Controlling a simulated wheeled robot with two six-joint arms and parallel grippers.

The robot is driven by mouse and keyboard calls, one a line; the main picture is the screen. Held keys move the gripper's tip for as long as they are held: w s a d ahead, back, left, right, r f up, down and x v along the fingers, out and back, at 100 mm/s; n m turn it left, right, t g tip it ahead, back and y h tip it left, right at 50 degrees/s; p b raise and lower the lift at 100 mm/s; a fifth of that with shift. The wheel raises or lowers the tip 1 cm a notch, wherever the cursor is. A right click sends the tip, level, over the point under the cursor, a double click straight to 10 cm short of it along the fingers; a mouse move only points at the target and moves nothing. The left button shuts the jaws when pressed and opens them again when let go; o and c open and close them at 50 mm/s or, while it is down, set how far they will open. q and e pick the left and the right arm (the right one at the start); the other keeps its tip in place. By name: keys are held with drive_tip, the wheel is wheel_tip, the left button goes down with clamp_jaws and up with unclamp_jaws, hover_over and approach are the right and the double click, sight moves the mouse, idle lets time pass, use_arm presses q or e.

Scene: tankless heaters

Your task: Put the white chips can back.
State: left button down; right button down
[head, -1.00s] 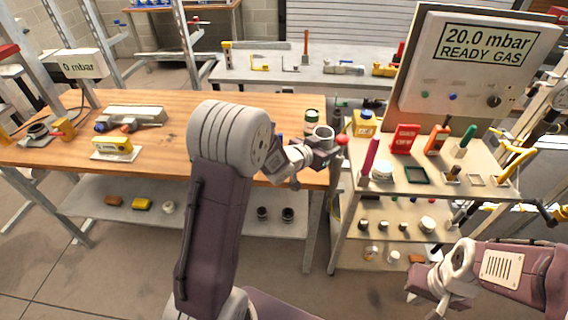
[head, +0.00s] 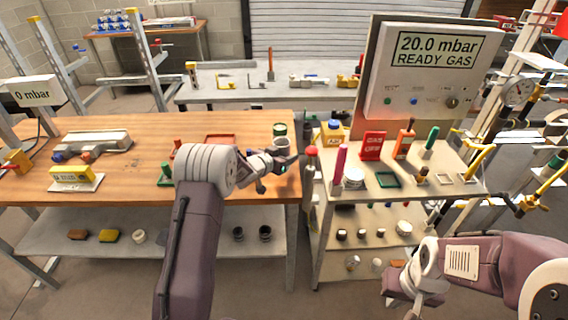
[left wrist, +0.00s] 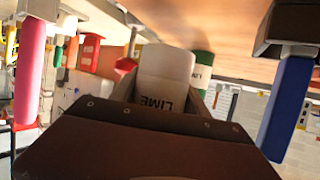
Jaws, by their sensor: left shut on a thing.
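The white chips can (left wrist: 165,72) is in my left gripper; its LIME lettering reads upside down in the left wrist view. In the head view the can (head: 282,143) is upright at the right end of the wooden table (head: 110,122). My left gripper (head: 284,152) is shut on it. I cannot tell whether the can touches the tabletop. A green-topped can (head: 280,129) stands just behind it and also shows in the left wrist view (left wrist: 203,66). My right gripper (head: 398,285) is low at the lower right, its jaws unclear.
A red rectangular frame (head: 221,137) lies on the table behind my left arm. To the right, a cart holds a pink upright piece (head: 340,162), a white can (head: 353,178), a green frame (head: 387,180) and a red sign (head: 373,146). A yellow jug (head: 333,131) stands behind them.

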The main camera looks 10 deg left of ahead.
use_arm(q)
drive_tip(key=shift+w+a+f, duration=0.15)
drive_tip(key=shift+w+f, duration=0.05)
drive_tip(key=shift+w, duration=0.15)
drive_tip(key=shift+f, duration=2)
drive_tip(key=shift+b, duration=0.3)
drive_tip(key=shift+f, duration=0.15)
drive_tip(key=c, duration=0.6)
unclamp_jaws()
drive_tip(key=shift+o, duration=0.2)
